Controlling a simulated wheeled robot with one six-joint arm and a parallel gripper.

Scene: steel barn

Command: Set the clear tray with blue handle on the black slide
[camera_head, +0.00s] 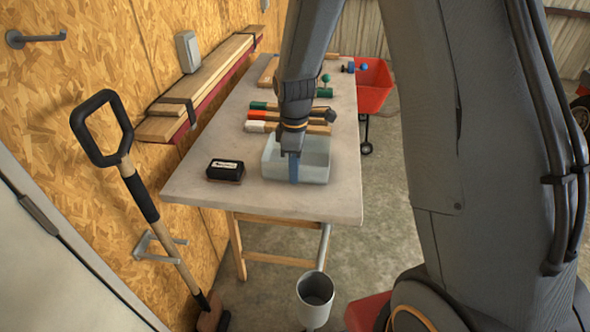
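The clear tray (316,171) is a pale, see-through open box on the near part of the grey table. A blue strip (294,171), which looks like its handle, stands at its near side. My gripper (291,152) points down over the tray, at the top of the blue strip. The fingers are small and dark here, so I cannot tell whether they are open or shut on the strip. A black block with a white label (224,170) lies on the table left of the tray. I cannot make out anything that is clearly the black slide.
Several tools with green, red and white ends (258,116) lie behind the tray. A green knob (326,79) and small blue parts stand farther back. A red cart (374,84) is beyond the table (200,183). A grey cup (315,290) stands below the near edge; a shovel (130,165) leans left.

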